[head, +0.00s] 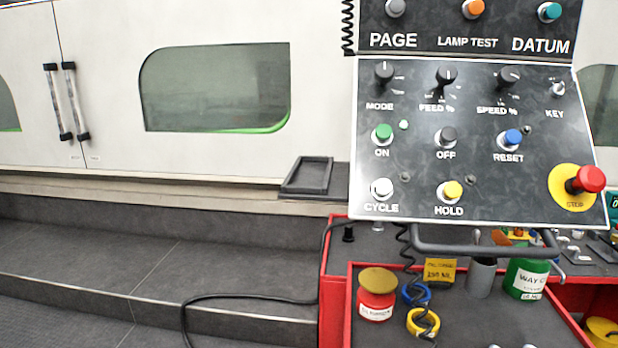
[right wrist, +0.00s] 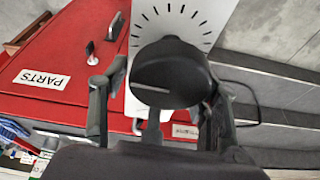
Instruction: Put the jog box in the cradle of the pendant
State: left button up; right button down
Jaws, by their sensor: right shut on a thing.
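The pendant (head: 425,165) is a tilted dark panel with knobs, buttons and a red stop button in the head view. A dark, shallow, rimmed tray at its left edge (head: 307,177) looks like the cradle and is empty. In the right wrist view my right gripper (right wrist: 165,85) is shut on what looks like the jog box, with a black rounded knob (right wrist: 170,75) between the fingers. Behind the knob is a pale plate with black tick marks (right wrist: 208,22). The gripper hides part of it. Neither gripper nor the jog box shows in the head view. My left gripper is out of view.
A red cart (head: 335,285) stands below the pendant, holding a red jar (head: 376,295), a green can (head: 526,278) and coiled rings. A handle bar (head: 480,248) runs under the panel. A black cable (head: 240,298) crosses the step. The white machine (head: 100,90) stands behind.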

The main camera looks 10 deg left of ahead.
aim_at(311, 175)
jog(key=i+j+z, duration=0.1)
jog(key=j, duration=0.4)
jog(key=i+j+z, duration=0.1)
jog(key=j, duration=0.45)
jog(key=i+j+z, duration=0.1)
jog(key=j, duration=0.4)
jog(key=i+j+z, duration=0.1)
jog(key=j, duration=0.45)
